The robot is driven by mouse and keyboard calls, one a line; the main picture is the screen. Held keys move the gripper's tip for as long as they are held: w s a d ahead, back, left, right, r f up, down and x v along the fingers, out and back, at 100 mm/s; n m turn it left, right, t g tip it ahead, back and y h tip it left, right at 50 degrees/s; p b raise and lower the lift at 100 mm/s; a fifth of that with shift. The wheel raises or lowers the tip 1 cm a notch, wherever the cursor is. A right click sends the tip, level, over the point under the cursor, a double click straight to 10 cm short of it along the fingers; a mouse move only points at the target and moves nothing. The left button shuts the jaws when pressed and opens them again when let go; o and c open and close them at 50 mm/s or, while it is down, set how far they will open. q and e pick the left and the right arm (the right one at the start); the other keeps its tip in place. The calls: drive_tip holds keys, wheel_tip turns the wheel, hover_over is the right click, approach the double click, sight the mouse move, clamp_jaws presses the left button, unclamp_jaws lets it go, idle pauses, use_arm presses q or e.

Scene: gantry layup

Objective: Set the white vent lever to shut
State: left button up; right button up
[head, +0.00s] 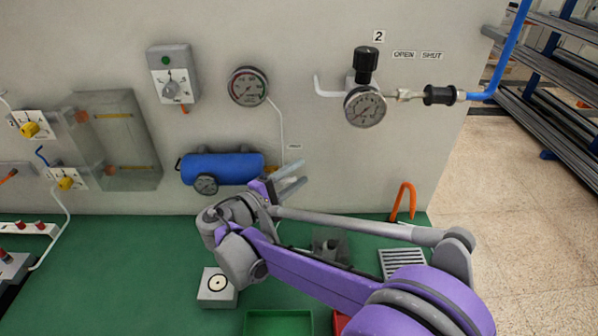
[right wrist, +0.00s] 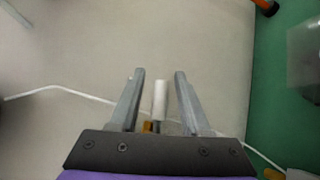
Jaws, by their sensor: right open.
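The white vent lever (right wrist: 160,100) shows in the right wrist view as a short white bar between my two finger plates, with a gap on each side. A brass-coloured part (right wrist: 148,127) is at its base. In the head view I cannot make out the lever; my gripper covers that area, at the right end of the blue tank (head: 225,168). My right gripper (head: 301,172) is open, and it also shows open in the right wrist view (right wrist: 160,72). It holds nothing. My left gripper is not in view.
A gauge (head: 247,87) with a thin white tube hangs above the tank. A second gauge (head: 365,106) with a black knob (head: 366,60) is at the upper right, beside OPEN (head: 404,54) and SHUT (head: 432,55) labels. An orange hook-shaped part (head: 402,200) stands near the bench's right end.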

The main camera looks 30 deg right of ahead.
drive_tip(key=shift+w+d, duration=0.15)
drive_tip(key=shift+d, duration=0.3)
drive_tip(key=shift+c, duration=0.2)
clamp_jaws()
drive_tip(key=w+a+r+n+t+b, duration=0.1)
drive_tip(key=a+r+n+t+b, duration=0.1)
drive_tip(key=n+t, duration=0.5)
drive_tip(key=w+a+r+n+t+h+b, duration=0.1)
drive_tip(key=n+t, duration=0.6)
drive_tip(key=n, duration=0.7)
drive_tip(key=shift+w+a+r+t+b, duration=0.45)
drive_tip(key=shift+a+r+b, duration=0.75)
drive_tip(key=shift+b, duration=0.5)
drive_tip(key=shift+w+d+r+n, duration=0.1)
drive_tip(key=shift+r+n, duration=0.05)
drive_tip(key=shift+n, duration=0.25)
drive_tip(key=shift+o, duration=0.2)
unclamp_jaws()
